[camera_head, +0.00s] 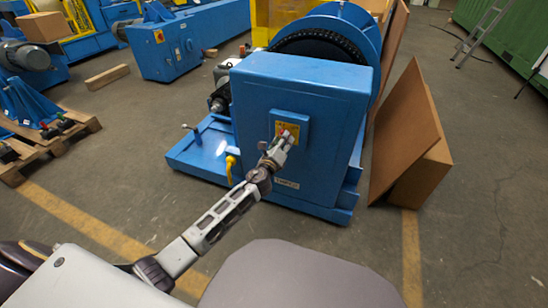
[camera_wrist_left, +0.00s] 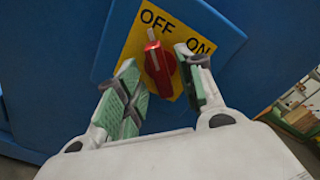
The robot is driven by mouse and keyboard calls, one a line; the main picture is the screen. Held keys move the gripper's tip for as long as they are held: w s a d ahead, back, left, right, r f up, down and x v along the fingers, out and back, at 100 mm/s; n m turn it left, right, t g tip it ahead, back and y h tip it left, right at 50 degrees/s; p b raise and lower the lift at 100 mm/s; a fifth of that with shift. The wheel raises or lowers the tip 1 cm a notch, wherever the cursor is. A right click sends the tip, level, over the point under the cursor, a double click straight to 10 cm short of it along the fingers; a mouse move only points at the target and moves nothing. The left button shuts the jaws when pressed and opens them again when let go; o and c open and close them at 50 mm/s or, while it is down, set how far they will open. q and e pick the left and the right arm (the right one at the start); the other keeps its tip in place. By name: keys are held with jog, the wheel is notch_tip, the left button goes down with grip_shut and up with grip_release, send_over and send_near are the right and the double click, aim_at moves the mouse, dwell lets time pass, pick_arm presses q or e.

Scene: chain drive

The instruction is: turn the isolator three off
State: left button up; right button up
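The isolator is a red rotary handle (camera_wrist_left: 158,65) on a yellow plate (camera_wrist_left: 140,42) marked OFF and ON. The plate sits on the front of a blue machine cabinet (camera_head: 303,88). In the wrist view the handle's pale-marked end points up, near the OFF lettering. My left gripper (camera_wrist_left: 160,88) is open, with its green-padded fingers on either side of the handle; whether they touch it I cannot tell. In the head view the left gripper (camera_head: 279,148) is at the plate (camera_head: 287,131) and hides most of the handle. My right gripper is not in view.
A yellow lever (camera_head: 230,168) stands on the blue base left of the cabinet. Brown boards (camera_head: 408,135) lean at its right. A pallet (camera_head: 40,150) with blue parts stands at far left. The floor in front is open, with yellow lines.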

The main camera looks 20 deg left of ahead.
pick_arm(q)
jog(key=s, duration=1)
jog(key=shift+s+a, duration=0.15)
jog(key=shift+a, duration=0.05)
dwell(0.3)
dwell(0.4)
